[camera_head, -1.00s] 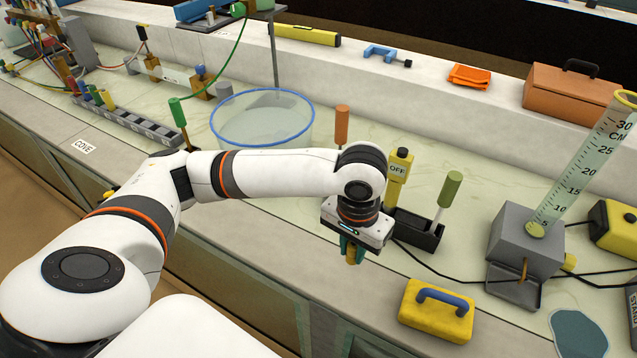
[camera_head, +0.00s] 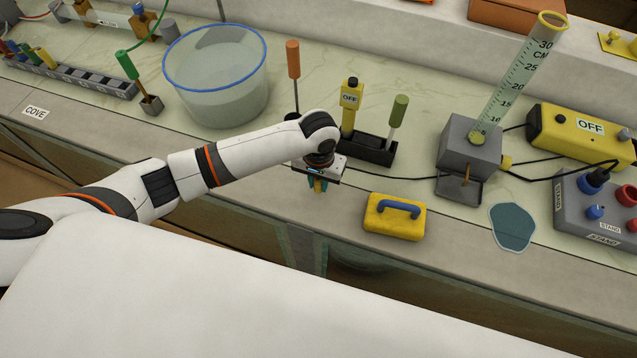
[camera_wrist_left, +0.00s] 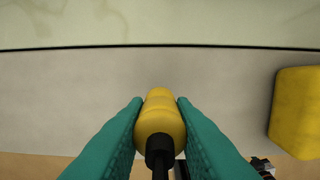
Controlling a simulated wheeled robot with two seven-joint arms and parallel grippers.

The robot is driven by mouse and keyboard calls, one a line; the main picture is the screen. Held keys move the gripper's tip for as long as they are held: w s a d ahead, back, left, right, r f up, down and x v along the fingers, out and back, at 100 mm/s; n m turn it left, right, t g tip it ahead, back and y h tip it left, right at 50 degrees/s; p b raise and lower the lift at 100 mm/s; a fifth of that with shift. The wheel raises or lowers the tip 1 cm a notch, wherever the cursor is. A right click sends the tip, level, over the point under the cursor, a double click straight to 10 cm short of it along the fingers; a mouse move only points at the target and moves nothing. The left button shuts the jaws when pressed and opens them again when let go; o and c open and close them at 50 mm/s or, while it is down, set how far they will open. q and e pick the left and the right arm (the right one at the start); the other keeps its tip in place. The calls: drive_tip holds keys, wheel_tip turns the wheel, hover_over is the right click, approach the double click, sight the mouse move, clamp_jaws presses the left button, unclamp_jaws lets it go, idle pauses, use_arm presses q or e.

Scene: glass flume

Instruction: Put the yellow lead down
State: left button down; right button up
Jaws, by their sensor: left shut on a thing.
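The yellow lead (camera_wrist_left: 158,118) is between the teal fingers of my left gripper in the left wrist view. Its yellow plug body has a black collar and a dark cable running toward the bottom of the picture. My left gripper (camera_head: 318,185) is shut on it near the front edge of the bench in the head view. Only a small yellow bit of the lead shows there between the fingers. I cannot tell whether the lead touches the bench top. My right gripper is not in view.
A yellow block with a blue handle (camera_head: 394,222) sits right of my left gripper. A black holder (camera_head: 368,148) with tools stands behind it. A round clear basin (camera_head: 220,95) is at back left. A control box (camera_head: 590,215) stands at right. The bench front edge is close.

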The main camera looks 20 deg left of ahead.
use_arm(q)
drive_tip(key=shift+f, duration=1.05)
drive_tip(key=c, duration=1.2)
unclamp_jaws()
drive_tip(key=shift+f, duration=0.1)
drive_tip(key=shift+c, duration=0.2)
wheel_tip(320, 180, up, 12)
drive_tip(key=shift+r, duration=0.2)
